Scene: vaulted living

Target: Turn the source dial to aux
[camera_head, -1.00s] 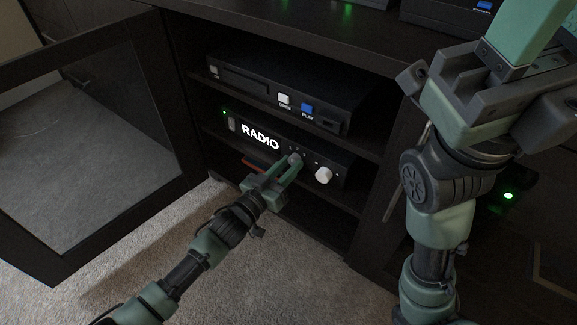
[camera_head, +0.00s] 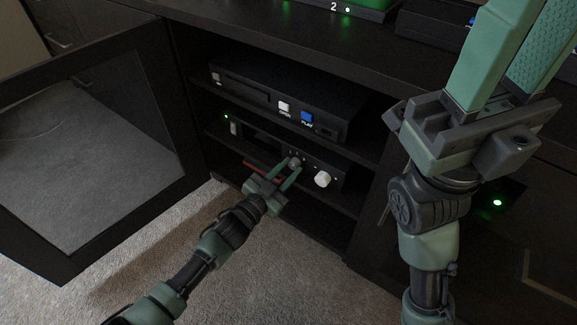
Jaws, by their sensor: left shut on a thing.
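The receiver (camera_head: 262,149) sits on the middle shelf of the dark cabinet, with a power light at its left end. Its display is dark and shows no word. The grey source dial (camera_head: 295,161) is on its front, right of the display, among small white marks too small to read. My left gripper (camera_head: 290,168) is shut on this dial, with its fingers on either side of it. A white knob (camera_head: 322,179) is just right of the dial and apart from my fingers. My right gripper (camera_head: 517,45) is raised at the upper right, its fingers apart and their tips cut off by the frame.
A player (camera_head: 265,98) with white OPEN and blue PLAY buttons is on the shelf above. The open glass door (camera_head: 85,150) stands at the left. Carpet is clear in front.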

